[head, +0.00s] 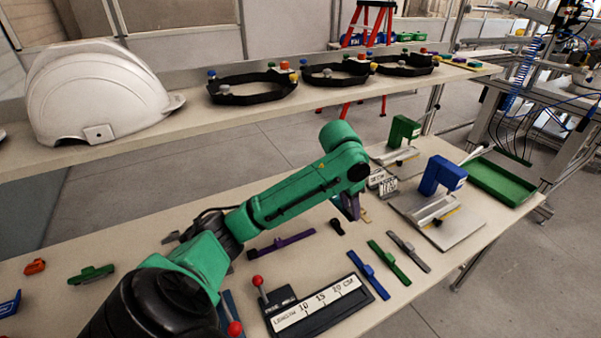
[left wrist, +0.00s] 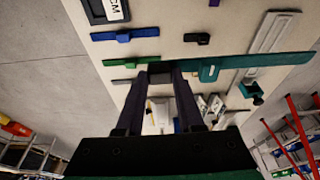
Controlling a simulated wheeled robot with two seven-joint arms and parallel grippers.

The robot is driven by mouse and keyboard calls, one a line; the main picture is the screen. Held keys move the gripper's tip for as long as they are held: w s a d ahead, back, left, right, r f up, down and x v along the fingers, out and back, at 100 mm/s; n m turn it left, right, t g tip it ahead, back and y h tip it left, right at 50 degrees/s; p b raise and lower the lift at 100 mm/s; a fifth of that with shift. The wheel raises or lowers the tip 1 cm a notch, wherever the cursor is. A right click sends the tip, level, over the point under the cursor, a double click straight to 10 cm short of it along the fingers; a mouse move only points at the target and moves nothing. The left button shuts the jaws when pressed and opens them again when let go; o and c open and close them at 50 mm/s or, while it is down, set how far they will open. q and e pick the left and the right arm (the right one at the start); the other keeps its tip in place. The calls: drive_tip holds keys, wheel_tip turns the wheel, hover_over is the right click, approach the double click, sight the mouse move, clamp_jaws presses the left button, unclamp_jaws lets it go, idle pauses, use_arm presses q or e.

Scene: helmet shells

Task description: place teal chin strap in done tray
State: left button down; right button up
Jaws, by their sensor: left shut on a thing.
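My left gripper (head: 346,205) hangs over the middle right of the table. In the left wrist view, its dark fingers (left wrist: 160,70) are shut on the teal chin strap (left wrist: 235,66) near one end. The strap reaches out to the right of the fingers. In the head view my arm hides the strap. A shallow green tray (head: 505,182), likely the done tray, lies at the table's far right end and looks empty; no label on it is readable. My right gripper is not in view.
Purple (head: 283,244), blue (head: 369,275), green (head: 389,262) and grey straps (head: 409,251) lie on the table. A length gauge (head: 322,305) stands in front. A green press (head: 403,132) and blue press (head: 442,177) stand before the tray. A raised shelf (head: 190,115) runs behind.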

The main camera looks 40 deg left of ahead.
sight(342, 247)
use_arm(q)
drive_tip(key=w+a+r, duration=0.2)
drive_tip(key=shift+a+r, duration=0.2)
drive_tip(key=shift+r, duration=0.2)
wheel_tip(342, 247, down, 20)
drive_tip(key=shift+s+r+p, duration=0.15)
drive_tip(key=shift+r+p, duration=0.1)
drive_tip(key=shift+p, duration=0.6)
drive_tip(key=c, duration=0.5)
unclamp_jaws()
drive_tip(key=shift+c, duration=0.2)
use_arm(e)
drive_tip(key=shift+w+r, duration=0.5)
use_arm(q)
drive_tip(key=shift+f, duration=0.1)
